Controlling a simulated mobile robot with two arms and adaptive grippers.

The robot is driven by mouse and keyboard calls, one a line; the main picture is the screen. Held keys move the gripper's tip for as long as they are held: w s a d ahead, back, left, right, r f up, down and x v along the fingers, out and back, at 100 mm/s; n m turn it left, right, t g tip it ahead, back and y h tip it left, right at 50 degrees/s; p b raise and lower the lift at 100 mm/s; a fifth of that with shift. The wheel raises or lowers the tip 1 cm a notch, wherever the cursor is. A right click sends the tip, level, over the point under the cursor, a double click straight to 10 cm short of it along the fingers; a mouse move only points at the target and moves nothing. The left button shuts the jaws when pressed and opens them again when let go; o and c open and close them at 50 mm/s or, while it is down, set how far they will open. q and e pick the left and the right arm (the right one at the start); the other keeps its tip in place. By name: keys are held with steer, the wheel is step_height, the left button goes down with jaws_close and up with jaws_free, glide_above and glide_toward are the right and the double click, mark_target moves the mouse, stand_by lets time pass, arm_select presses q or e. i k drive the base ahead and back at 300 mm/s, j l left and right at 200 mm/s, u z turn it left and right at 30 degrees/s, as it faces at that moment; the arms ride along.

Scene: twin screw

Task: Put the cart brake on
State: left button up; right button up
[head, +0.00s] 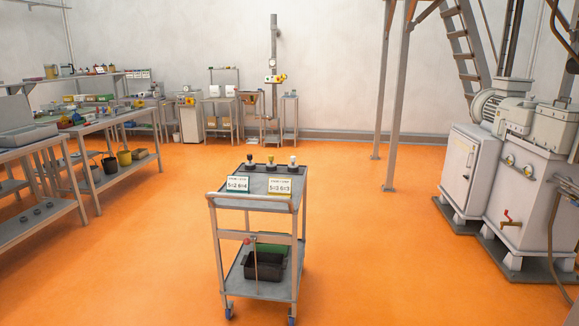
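A grey two-shelf cart (249,203) stands upright on the orange floor, centred in the lower half of the head view. A thin upright rod (256,268) shows at its near side, with a small red knob (247,241) near its upper end. I cannot tell whether this is the brake or how it is set. Blue-trimmed caster wheels (229,312) show at the cart's near bottom corners. Neither of my grippers is in view.
The cart's top holds two sign cards (238,184) and several small capped items (270,165). A black bin (263,267) sits on its lower shelf. Workbenches (110,123) stand left and a large grey machine (517,170) right. Floor around the cart is clear.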

mark_target(247, 241)
steer(key=i+u, duration=0.2)
steer(key=i, duration=0.35)
steer(key=i+l+u, duration=0.15)
steer(key=i, duration=0.35)
steer(key=i+l+u, duration=0.2)
steer(key=i, duration=0.3)
steer(key=i+l+u, duration=0.2)
steer(key=i, duration=0.35)
steer(key=j, duration=0.1)
